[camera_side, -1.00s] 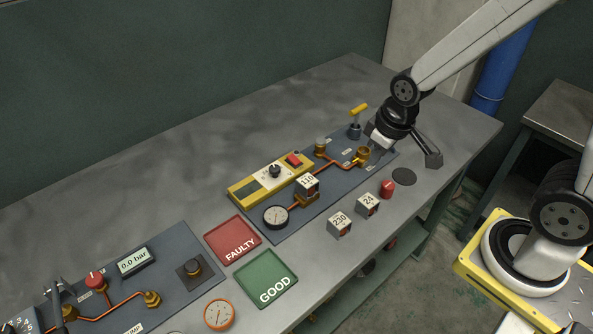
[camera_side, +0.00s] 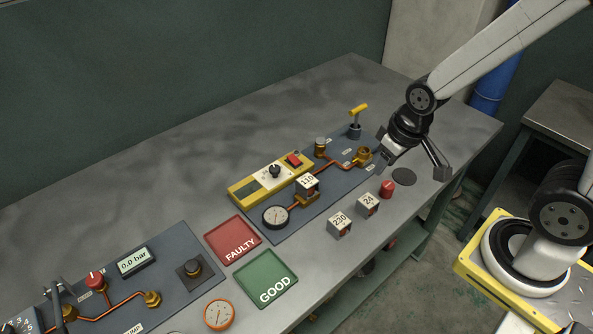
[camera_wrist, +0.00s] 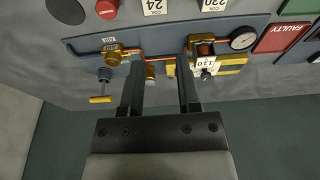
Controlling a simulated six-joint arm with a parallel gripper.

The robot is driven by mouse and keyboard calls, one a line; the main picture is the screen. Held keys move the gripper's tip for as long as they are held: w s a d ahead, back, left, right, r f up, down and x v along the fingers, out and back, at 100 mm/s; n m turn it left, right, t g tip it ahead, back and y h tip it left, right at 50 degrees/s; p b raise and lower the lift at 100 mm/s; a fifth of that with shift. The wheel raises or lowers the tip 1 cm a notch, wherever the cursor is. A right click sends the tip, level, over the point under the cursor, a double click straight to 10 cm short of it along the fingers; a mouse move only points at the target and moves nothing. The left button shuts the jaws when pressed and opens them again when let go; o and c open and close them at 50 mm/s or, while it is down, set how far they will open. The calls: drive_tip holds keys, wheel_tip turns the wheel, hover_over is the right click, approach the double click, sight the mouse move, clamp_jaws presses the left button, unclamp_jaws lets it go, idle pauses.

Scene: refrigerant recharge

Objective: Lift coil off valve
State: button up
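The coil marked 110 (camera_side: 308,184) is a small block seated on the brass valve (camera_side: 307,200) on the dark panel in the side view. In the wrist view the 110 coil (camera_wrist: 205,62) is just right of the right finger's tip. My gripper (camera_side: 415,164) is open and empty, with its fingers wide apart. It is well to the right of the coil, near the panel's right end and touching nothing that I can make out. In the wrist view the gripper's fingers (camera_wrist: 161,65) point toward the panel.
A red FAULTY tray (camera_side: 232,230) and a green GOOD tray (camera_side: 266,287) lie to the left.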

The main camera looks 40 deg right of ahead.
drive_tip(key=o, duration=0.7)
drive_tip(key=shift+c, duration=0.2)
drive_tip(key=shift+w, duration=0.1)
drive_tip(key=n+g, duration=0.2)
drive_tip(key=n, duration=1.5)
hover_over(308, 181)
drive_tip(key=f, duration=0.3)
drive_tip(key=shift+s+d+f, duration=0.3)
drive_tip(key=shift+w+a+f+n+g, duration=0.25)
drive_tip(key=shift+w+a+n+g, duration=0.1)
drive_tip(key=shift+n, duration=0.15)
drive_tip(key=shift+f, duration=1.3)
